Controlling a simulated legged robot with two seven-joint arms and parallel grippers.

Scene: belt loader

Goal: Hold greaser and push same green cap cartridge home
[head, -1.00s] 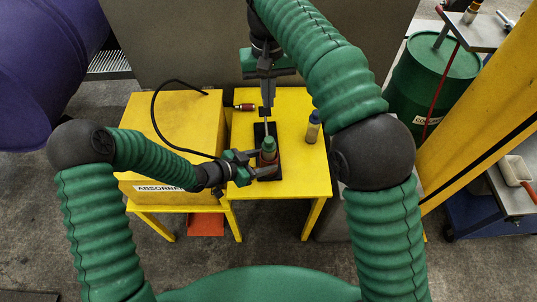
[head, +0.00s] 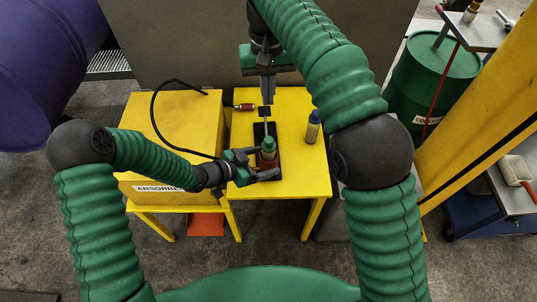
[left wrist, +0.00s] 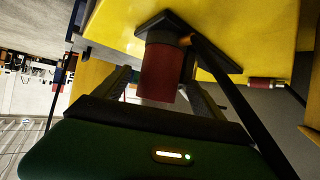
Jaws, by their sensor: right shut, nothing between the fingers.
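The greaser (head: 268,165), with a red body, stands upright on a black base plate on the yellow table. The green cap cartridge (head: 268,145) sits upright at its top; how deep it sits I cannot tell. My left gripper (head: 270,163) has its fingers on either side of the greaser. The left wrist view shows the red body (left wrist: 161,75) between the spread fingers, with a gap beside it. My right gripper (head: 267,101) is shut and empty, beyond the cartridge, by a dark lever end (head: 264,111) with a thin rod.
A blue-capped cartridge (head: 313,127) stands on the yellow table (head: 300,165) to the right. A black hose arches over the yellow absorbent box (head: 180,118) on the left. A grey wall stands behind.

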